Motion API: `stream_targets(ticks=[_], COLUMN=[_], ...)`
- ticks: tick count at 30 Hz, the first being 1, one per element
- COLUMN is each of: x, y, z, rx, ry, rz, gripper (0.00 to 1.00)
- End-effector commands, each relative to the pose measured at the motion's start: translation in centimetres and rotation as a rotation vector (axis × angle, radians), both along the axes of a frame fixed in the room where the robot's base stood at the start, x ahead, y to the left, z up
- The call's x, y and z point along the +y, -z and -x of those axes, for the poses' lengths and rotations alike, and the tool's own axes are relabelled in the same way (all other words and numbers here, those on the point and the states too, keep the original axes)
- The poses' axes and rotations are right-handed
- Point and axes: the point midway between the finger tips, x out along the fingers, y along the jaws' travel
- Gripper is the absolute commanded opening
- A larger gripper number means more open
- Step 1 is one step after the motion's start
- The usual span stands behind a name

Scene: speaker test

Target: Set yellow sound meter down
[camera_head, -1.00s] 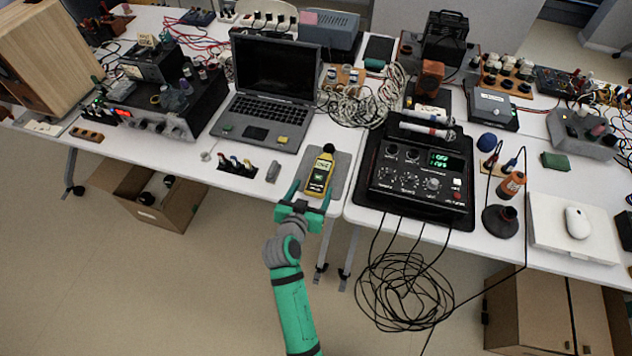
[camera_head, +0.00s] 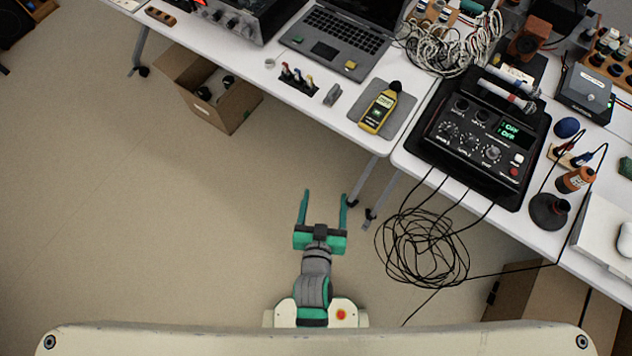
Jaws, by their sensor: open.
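The yellow sound meter (camera_head: 377,112) with a black rounded tip lies on a grey mat (camera_head: 401,121) near the front edge of the white table. My gripper (camera_head: 323,196) is open and empty, with its two green fingers apart. It is over the floor in front of the table, well clear of the meter and below it in the picture. Nothing hides the meter.
A laptop (camera_head: 340,36) stands behind and left of the mat. A black console (camera_head: 477,141) stands to its right, with cables hanging to a black coil (camera_head: 420,247). A cardboard box (camera_head: 225,106) is under the table.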

Motion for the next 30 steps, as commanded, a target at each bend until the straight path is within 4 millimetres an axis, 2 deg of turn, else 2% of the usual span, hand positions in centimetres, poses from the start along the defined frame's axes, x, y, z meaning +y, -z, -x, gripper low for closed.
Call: stream_targets(ticks=[1, 9, 15, 21, 30], x=[0.5, 2.3, 2.4, 2.3, 2.3], y=[-0.2, -4.5, -8.1, -9.8, -9.9], z=[2.0, 10.3, 14.3, 15.7, 15.7], rx=[-0.001, -0.067, -0.112, -0.135, -0.137], ry=[-0.021, -0.103, -0.120, -0.122, -0.122], rz=[-0.003, -0.008, -0.001, 0.004, 0.004], gripper=[0.70, 0.70, 0.70, 0.70, 0.70])
